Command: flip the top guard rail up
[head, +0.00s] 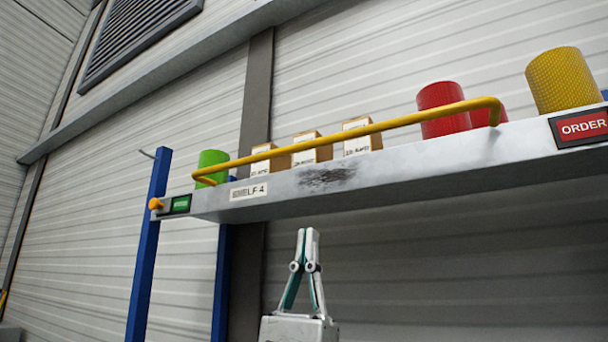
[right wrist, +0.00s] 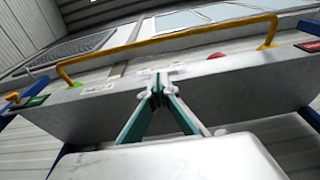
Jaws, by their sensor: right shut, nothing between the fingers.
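The yellow guard rail (head: 370,128) runs along the front edge of the top shelf (head: 400,160), with bent ends at left and right. It also shows in the right wrist view (right wrist: 165,38), above the shelf's front face. My right gripper (head: 308,232) points upward below the shelf's front edge, beneath the rail and apart from it. Its fingers are closed together with nothing between them. In the right wrist view its fingertips (right wrist: 158,78) overlap the shelf face, below the rail. My left gripper is out of view.
On the shelf stand a green cylinder (head: 212,164), several small boxes (head: 306,150), a red cylinder (head: 441,110) and a yellow cylinder (head: 565,80). A blue post (head: 148,245) holds the left end. A red ORDER sign (head: 582,126) is at the right. Space below the shelf looks open.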

